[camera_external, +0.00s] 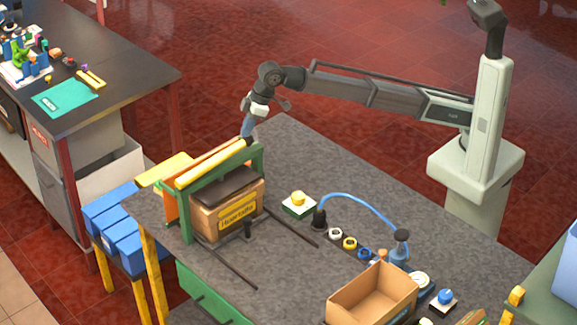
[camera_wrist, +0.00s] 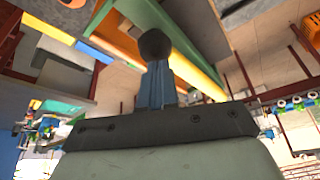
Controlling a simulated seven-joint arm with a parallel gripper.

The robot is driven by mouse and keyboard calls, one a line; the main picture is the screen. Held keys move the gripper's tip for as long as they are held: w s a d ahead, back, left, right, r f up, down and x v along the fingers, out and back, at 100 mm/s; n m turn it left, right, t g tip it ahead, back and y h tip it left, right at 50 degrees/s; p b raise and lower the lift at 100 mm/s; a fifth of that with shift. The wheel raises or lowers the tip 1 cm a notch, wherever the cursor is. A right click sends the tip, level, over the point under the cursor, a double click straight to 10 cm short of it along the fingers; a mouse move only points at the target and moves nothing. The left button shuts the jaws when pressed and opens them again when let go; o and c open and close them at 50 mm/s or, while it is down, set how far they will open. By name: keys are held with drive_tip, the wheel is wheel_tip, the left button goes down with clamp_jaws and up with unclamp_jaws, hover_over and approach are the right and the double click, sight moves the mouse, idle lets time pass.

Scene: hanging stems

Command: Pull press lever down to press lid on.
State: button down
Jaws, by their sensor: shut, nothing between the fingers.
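The press stands at the left end of the grey workbench, with a green frame (camera_external: 257,161) and a yellow-topped crossbar (camera_external: 212,163). A cardboard box (camera_external: 229,212) with a yellow label sits inside it, with a dark lid-like slab (camera_external: 226,184) at its top. My gripper (camera_external: 247,137) is shut, pointing down at the right end of the crossbar. In the wrist view, my shut fingers (camera_wrist: 156,84) meet a dark round knob (camera_wrist: 154,43) at their tips, possibly the lever's end. I cannot tell whether they touch. The lever's full shape is not clear.
A yellow button box (camera_external: 298,204), a blue cable (camera_external: 358,201) and an open cardboard box (camera_external: 371,294) lie to the right on the bench. Dark rails (camera_external: 291,228) run out from the press. Blue bins (camera_external: 113,222) stand left of the bench.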

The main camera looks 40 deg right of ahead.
drive_tip(key=shift+r, duration=2.7)
